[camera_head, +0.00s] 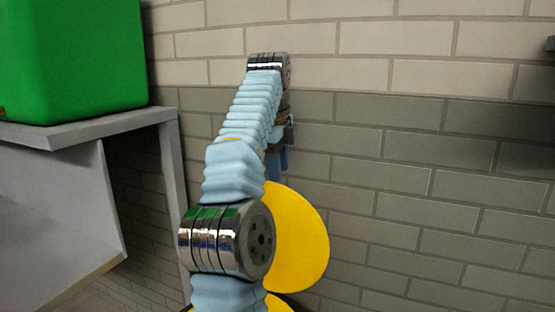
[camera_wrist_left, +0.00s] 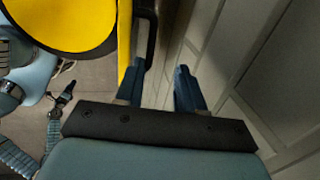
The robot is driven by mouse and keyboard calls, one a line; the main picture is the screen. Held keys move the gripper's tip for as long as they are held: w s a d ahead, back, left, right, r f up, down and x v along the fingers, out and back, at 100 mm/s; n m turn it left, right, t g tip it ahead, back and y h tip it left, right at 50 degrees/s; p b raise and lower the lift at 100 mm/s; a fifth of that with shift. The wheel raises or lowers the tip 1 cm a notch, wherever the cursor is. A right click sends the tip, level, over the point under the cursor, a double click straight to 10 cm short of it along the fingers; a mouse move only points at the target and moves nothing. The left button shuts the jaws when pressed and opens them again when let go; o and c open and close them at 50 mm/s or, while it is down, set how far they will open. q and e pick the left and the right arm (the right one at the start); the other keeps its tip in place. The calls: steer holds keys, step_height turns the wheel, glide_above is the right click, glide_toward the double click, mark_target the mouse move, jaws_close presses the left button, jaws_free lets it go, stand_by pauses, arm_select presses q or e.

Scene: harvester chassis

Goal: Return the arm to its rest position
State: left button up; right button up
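My left arm, light blue with ribbed sleeves and shiny metal joints, stretches up the middle of the head view toward the brick wall. My left gripper (camera_head: 282,158) shows only partly there, behind the arm, with blue fingers pointing down. In the left wrist view, the two blue fingers of my left gripper (camera_wrist_left: 160,85) stand apart with nothing between them. A small dark end piece on a ribbed light blue arm shows at the left of that view. It looks like my right gripper (camera_wrist_left: 63,97), too small to tell its state. My right arm is not in the head view.
A green box (camera_head: 75,60) stands on a grey table (camera_head: 90,128) at the left, close to my left arm. A brick wall (camera_head: 420,150), pale above and grey below, fills the back and right.

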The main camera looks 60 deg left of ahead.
arm_select(q)
steer(key=shift+s+d+r, duration=0.1)
steer(key=shift+s+r, duration=0.1)
steer(key=shift+r, duration=0.3)
